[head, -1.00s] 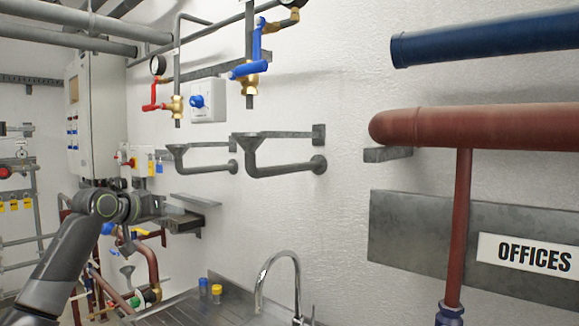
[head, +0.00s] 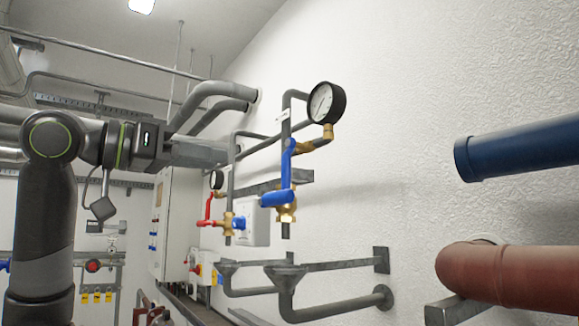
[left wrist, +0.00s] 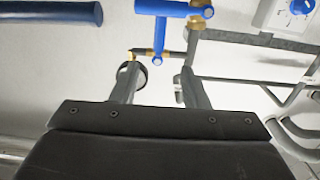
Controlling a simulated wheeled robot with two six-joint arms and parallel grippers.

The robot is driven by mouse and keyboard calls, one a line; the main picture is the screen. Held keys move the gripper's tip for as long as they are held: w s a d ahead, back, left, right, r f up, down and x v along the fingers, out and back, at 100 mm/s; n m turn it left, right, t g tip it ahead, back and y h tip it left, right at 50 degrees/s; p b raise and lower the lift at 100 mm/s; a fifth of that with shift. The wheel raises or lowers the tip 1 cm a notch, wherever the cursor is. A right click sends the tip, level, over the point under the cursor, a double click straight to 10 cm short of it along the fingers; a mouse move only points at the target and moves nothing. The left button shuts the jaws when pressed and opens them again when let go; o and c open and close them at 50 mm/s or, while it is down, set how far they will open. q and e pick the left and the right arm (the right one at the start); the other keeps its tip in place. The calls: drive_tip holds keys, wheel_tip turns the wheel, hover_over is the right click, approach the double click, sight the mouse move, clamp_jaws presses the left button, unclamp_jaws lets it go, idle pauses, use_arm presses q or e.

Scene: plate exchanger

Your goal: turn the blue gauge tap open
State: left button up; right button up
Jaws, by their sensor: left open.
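The blue gauge tap (head: 288,165) is on a pipe on the white wall in the head view, right of my left gripper. Its blue handle has an upright part and a short level part, above a brass fitting. A round dial gauge (head: 326,102) is above it. My left gripper (head: 226,153) points right toward the tap, open and apart from it. In the left wrist view the blue tap (left wrist: 158,30) is at the top, beyond the two spread fingers (left wrist: 160,88). The gauge is partly hidden behind the left finger there. My right gripper is not in view.
A smaller red tap (head: 208,212) with its own gauge (head: 216,180) is left of the blue one. A white box with a blue knob (head: 240,222) is behind them. Grey pipes (head: 335,308) run below; blue (head: 520,150) and red-brown (head: 510,275) pipes are at the right.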

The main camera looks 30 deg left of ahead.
sight(282, 170)
use_arm(q)
drive_tip(key=p+x, duration=0.5)
drive_tip(key=x, duration=0.9)
drive_tip(key=shift+d+r, duration=0.1)
drive_tip(key=shift+r, duration=0.05)
drive_tip(key=shift+w+d+p, duration=0.25)
drive_tip(key=shift+w+p, duration=0.1)
drive_tip(key=shift+w, duration=0.25)
drive_tip(key=shift+s, duration=0.1)
clamp_jaws()
